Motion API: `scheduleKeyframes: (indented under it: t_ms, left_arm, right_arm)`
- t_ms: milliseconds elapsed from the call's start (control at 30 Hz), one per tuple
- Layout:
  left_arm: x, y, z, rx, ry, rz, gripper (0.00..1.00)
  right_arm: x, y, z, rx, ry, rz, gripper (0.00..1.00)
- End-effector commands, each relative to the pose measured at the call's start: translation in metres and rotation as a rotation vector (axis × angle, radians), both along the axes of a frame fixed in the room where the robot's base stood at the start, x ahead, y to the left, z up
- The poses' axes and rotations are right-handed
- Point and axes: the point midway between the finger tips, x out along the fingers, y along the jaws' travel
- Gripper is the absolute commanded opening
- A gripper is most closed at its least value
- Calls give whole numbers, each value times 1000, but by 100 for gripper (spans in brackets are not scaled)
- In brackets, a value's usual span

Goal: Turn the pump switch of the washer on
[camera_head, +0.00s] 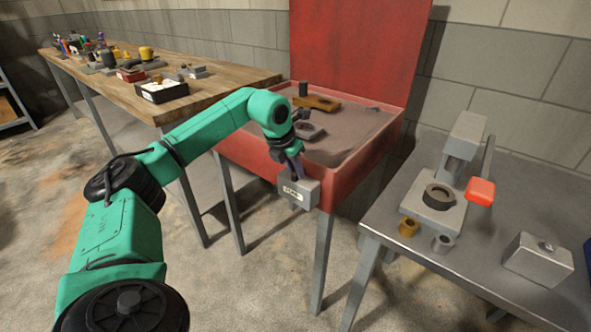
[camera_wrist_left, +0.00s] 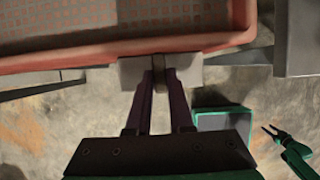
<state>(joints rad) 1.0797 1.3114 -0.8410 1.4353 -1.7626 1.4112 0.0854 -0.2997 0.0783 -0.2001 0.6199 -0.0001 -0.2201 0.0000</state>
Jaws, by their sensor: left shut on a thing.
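The washer is a red basin (camera_head: 258,168) with a raised red lid (camera_head: 352,45). Its pump switch is a grey box (camera_head: 297,194) with a pale label on the basin's front; the box also shows in the left wrist view (camera_wrist_left: 188,72). My left gripper (camera_head: 299,168) reaches it from above. In the left wrist view its two fingers (camera_wrist_left: 160,76) are shut on the small dark switch lever (camera_wrist_left: 157,74). The exact tilt of the lever is hidden by the fingers. My right gripper (camera_wrist_left: 269,129) shows small in the left wrist view, its fingers apart and empty.
Dirty parts, among them a brown plate (camera_head: 318,102), lie in the basin. A wooden bench (camera_head: 225,84) with several parts stands behind left. A metal table (camera_head: 455,255) with a press (camera_head: 462,140) and a grey block (camera_head: 538,260) stands right. Floor in front is clear.

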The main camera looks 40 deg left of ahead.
Motion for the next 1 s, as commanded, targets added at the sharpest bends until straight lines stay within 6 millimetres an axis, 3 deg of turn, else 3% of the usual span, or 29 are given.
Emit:
scheduleKeyframes:
  t_ms: [367,1000]
  left_arm:
    - [0,-2,3,1,0,134,0]
    - [4,-8,3,-1,-2,713,0]
  right_arm:
    - [0,0,12,0,0,-1,50]
    - [0,-1,41,-1,0,0,50]
